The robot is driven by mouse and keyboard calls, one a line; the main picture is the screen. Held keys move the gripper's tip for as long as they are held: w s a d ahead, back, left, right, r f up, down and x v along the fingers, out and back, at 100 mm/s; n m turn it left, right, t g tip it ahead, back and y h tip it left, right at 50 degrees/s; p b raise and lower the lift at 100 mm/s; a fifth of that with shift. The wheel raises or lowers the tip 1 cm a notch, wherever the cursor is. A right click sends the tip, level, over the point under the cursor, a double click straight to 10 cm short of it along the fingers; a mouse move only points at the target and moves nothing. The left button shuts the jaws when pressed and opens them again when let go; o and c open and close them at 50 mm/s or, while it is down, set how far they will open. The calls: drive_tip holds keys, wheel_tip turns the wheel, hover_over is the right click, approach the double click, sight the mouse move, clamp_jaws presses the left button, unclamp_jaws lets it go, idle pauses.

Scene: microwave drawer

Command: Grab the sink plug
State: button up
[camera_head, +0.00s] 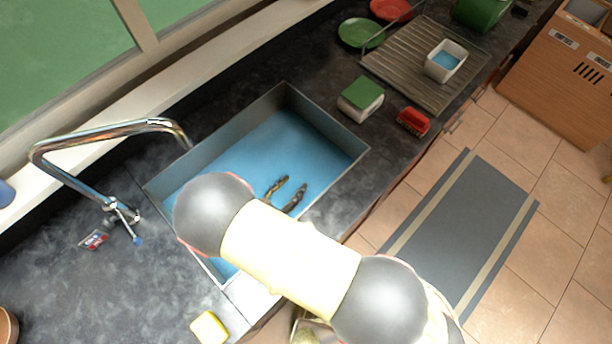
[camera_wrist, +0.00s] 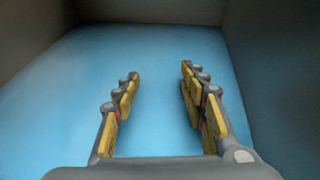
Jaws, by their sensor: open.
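My gripper (camera_head: 293,182) reaches down into the sink (camera_head: 327,118), over its blue bottom or water. In the wrist view my gripper (camera_wrist: 159,71) is open, with its two yellow-padded fingers apart and nothing between them. The wrist view shows plain blue (camera_wrist: 158,115) between and around the fingers, with grey sink walls (camera_wrist: 150,11) at the back and sides. I cannot make out a sink plug in either view. My arm hides the near left part of the sink in the head view.
A chrome faucet (camera_head: 100,135) arches at the sink's left. A green-topped sponge or box (camera_head: 361,97) and a red brush (camera_head: 413,121) lie right of the sink. A drying rack (camera_head: 405,65) holds a white container (camera_head: 445,61). A yellow sponge (camera_head: 209,328) lies at the near counter edge.

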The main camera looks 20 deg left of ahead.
sight(301, 176)
drive_tip(key=x, duration=0.2)
drive_tip(key=shift+w+f, duration=0.15)
drive_tip(key=shift+w, duration=0.1)
drive_tip(key=b+x, duration=0.1)
drive_tip(key=x, duration=0.4)
drive_tip(key=shift+a+f, duration=0.15)
drive_tip(key=shift+f, duration=0.05)
drive_tip(key=c, duration=0.3)
drive_tip(key=c, duration=0.8)
